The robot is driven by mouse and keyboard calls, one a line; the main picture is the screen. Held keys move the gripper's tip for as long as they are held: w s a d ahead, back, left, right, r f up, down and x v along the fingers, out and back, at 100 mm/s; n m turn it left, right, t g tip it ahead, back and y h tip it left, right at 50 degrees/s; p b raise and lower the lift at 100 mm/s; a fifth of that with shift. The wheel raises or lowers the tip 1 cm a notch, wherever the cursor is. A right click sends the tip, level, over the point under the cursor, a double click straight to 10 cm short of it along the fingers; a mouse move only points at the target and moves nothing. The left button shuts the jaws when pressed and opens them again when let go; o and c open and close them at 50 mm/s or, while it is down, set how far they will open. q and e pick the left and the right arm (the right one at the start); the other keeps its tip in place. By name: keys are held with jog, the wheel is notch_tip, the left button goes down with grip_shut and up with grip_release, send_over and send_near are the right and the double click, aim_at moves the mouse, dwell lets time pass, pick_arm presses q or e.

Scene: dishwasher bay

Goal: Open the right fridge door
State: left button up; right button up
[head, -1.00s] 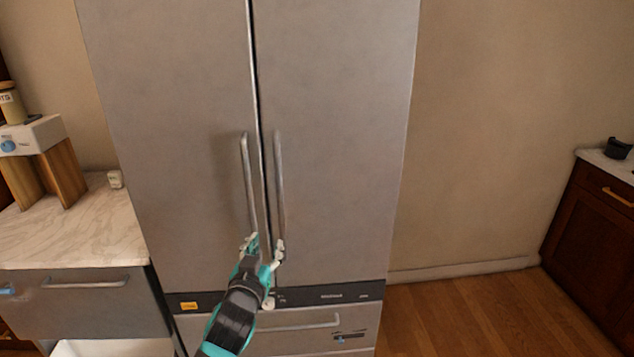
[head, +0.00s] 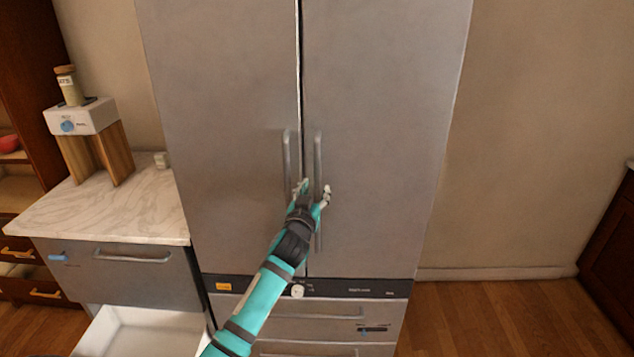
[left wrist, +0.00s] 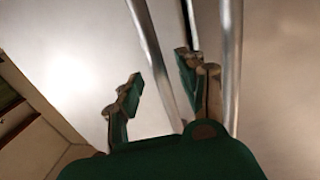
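The steel fridge's right door (head: 385,130) stands closed beside the left door (head: 220,130), with a narrow dark seam between them. The right door's upright handle (head: 319,155) and the left door's handle (head: 287,158) flank the seam. My left gripper (head: 314,188) is at the right handle, about mid-height. In the left wrist view, my left gripper (left wrist: 160,75) has its green-padded fingers spread, with one handle bar (left wrist: 152,50) running between them. A second bar (left wrist: 231,60) passes outside the fingers. Contact with the bar cannot be told. My right gripper is out of view.
A marble counter (head: 100,215) with a wooden-legged appliance (head: 92,118) stands left of the fridge. Below it, a white drawer (head: 140,335) is pulled out. Wall and open wooden floor (head: 480,315) lie to the right, with a dark cabinet (head: 610,235) at the edge.

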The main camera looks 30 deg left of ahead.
pick_arm(q)
jog(key=shift+x, duration=1.35)
grip_shut()
jog(key=shift+w+f, duration=0.15)
